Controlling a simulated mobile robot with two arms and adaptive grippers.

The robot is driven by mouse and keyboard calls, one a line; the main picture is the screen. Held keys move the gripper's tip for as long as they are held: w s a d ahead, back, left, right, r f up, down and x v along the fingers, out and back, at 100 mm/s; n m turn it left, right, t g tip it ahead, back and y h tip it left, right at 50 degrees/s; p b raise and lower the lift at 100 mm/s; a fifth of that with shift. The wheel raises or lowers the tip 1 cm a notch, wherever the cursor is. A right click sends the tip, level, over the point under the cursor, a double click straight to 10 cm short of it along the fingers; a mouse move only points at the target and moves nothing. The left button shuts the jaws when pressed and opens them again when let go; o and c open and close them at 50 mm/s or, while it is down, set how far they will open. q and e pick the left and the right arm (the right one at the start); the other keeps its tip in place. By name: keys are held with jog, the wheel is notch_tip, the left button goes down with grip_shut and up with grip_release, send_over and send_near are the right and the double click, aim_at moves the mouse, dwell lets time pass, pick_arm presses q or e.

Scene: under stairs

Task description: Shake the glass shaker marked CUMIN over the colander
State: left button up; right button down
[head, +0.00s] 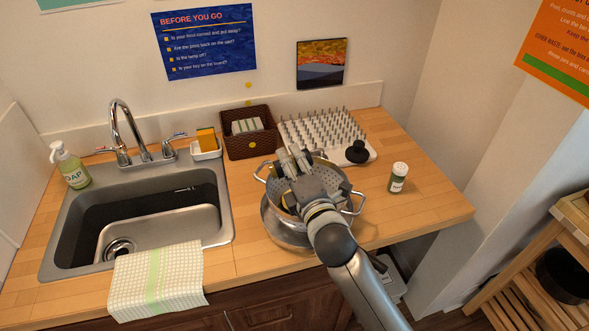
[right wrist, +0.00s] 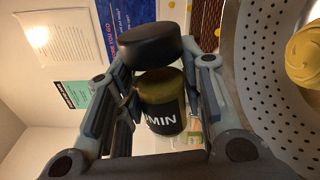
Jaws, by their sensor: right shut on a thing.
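My right gripper (head: 292,163) is over the metal colander (head: 345,187), which has perforated walls and side handles. In the right wrist view this gripper (right wrist: 165,85) is shut on a glass shaker (right wrist: 160,102) with a black cap and a dark label; the letters "MIN" show. The shaker looks tipped on its side, with the perforated colander wall (right wrist: 262,95) beside it in the picture. A yellow thing (right wrist: 304,58) lies inside the colander. In the head view the gripper hides the shaker and much of the colander's inside. My left gripper is not in view.
A green-labelled shaker with a white cap (head: 398,178) stands right of the colander. A drying rack (head: 318,128) with a black object (head: 357,152) and a brown basket (head: 263,148) stand behind. The sink (head: 75,215) is left. Bare counter (head: 430,205) lies at the right.

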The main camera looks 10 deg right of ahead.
jog(key=m+b, duration=0.2)
jog(key=m, duration=0.2)
jog(key=shift+a+m, duration=0.15)
jog(key=shift+m, duration=0.15)
jog(key=shift+r+m+p, duration=0.6)
jog(key=shift+r+p, duration=0.05)
jog(key=shift+p, duration=0.25)
jog(key=shift+d+r+m+p, duration=0.2)
jog(key=shift+m+p, duration=0.1)
jog(key=shift+m, duration=0.25)
jog(key=shift+d+r+m+p, duration=0.15)
jog(key=shift+m+p, duration=0.15)
jog(key=shift+m, duration=0.25)
jog(key=shift+m+p, duration=0.3)
jog(key=shift+m, duration=0.4)
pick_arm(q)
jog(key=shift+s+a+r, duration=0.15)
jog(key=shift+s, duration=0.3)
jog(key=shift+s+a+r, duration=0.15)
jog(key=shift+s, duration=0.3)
pick_arm(e)
jog(key=shift+w, duration=0.1)
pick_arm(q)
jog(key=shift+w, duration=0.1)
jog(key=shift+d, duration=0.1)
